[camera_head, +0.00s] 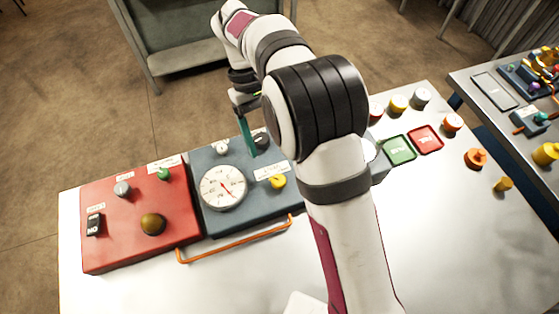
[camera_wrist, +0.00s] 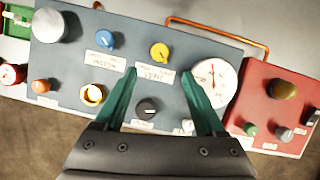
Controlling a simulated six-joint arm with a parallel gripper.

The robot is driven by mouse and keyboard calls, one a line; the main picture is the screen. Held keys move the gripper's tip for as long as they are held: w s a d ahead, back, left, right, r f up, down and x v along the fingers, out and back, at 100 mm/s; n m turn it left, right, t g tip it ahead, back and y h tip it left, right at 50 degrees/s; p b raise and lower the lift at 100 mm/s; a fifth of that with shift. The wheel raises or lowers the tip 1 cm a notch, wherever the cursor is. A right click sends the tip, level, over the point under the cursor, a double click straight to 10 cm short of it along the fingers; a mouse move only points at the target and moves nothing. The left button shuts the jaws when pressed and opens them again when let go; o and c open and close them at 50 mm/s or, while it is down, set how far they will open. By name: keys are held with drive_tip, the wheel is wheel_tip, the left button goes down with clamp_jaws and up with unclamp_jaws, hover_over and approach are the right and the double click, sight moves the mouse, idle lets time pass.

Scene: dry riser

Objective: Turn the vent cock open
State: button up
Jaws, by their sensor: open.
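I cannot read the labels well enough to tell which control is the vent cock. The blue-grey panel (camera_head: 207,163) has a black knob (camera_wrist: 149,107), a yellow knob (camera_wrist: 159,50), a blue knob (camera_wrist: 106,40) and a pale knob (camera_wrist: 187,126). The yellow knob (camera_head: 278,181) also shows in the head view. My gripper (camera_wrist: 159,78) is open and empty above this panel. In the wrist view the black knob lies between its teal fingers and the yellow knob just beyond the tips. In the head view my arm hides the panel's right part.
A round white gauge (camera_head: 223,188) sits on the panel, beside my right finger in the wrist view. An orange rail (camera_head: 234,240) runs along the panel's front. A red box (camera_head: 138,235) with knobs stands left. Green (camera_head: 399,150) and red (camera_head: 426,139) trays lie right.

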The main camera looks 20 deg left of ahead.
sight(278, 179)
drive_tip(key=x, duration=1)
drive_tip(key=shift+f, duration=0.15)
drive_tip(key=shift+w, duration=0.1)
drive_tip(key=shift+c, duration=0.4)
clamp_jaws()
